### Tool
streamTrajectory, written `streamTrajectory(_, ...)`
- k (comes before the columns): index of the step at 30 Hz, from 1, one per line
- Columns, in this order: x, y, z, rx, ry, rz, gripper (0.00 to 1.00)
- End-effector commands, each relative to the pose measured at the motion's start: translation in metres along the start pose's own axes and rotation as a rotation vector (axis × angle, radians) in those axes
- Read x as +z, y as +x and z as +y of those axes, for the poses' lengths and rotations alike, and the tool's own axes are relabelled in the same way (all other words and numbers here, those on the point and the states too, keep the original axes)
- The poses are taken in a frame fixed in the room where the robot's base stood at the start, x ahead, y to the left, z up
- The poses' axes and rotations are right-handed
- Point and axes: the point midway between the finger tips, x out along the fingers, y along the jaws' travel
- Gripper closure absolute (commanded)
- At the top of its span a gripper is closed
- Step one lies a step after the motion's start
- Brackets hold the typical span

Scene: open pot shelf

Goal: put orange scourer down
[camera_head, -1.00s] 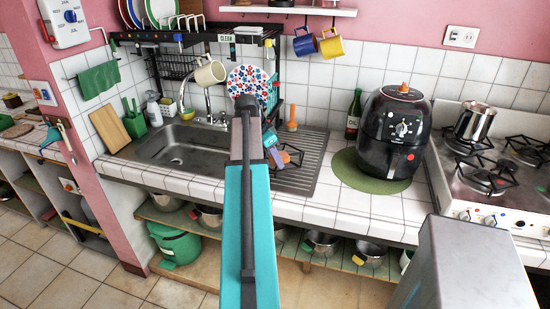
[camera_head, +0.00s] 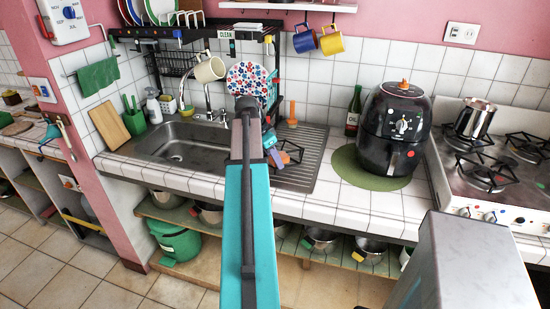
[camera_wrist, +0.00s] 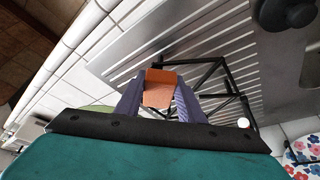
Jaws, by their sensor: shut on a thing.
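The orange scourer (camera_wrist: 158,90) sits between the two purple-blue fingers of my gripper (camera_wrist: 158,100) in the wrist view, which are shut on it. Behind it lie the ribbed steel drainboard (camera_wrist: 120,62) and a black wire frame (camera_wrist: 205,75). I cannot tell whether the scourer touches either. In the head view the gripper (camera_head: 278,157) shows partly beside my arm, over the drainboard (camera_head: 305,165) right of the sink. A small orange patch of the scourer (camera_head: 285,157) shows there; my arm hides much around it.
The steel sink (camera_head: 185,145) is left of the drainboard. A floral plate (camera_head: 246,78) stands in the black dish rack (camera_head: 270,55) behind. A tall orange item (camera_head: 292,113) stands by the wall. A black air fryer (camera_head: 395,130) stands right on a green mat (camera_head: 350,170).

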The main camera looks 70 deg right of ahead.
Motion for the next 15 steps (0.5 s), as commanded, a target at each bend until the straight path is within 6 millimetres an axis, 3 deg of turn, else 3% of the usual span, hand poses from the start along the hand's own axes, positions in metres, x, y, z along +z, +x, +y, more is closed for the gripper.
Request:
streamTrajectory(5,0.0006,0.0013,-0.0001,0.000,0.000,0.000,1.00)
streamTrajectory(6,0.0007,0.0012,-0.0001,0.000,0.000,0.000,0.60)
streamTrajectory(8,0.0007,0.0012,-0.0001,0.000,0.000,0.000,0.50)
streamTrajectory(9,0.0007,0.0011,-0.0001,0.000,0.000,0.000,0.46)
streamTrajectory(15,0.0007,0.0010,-0.0001,0.000,0.000,0.000,0.46)
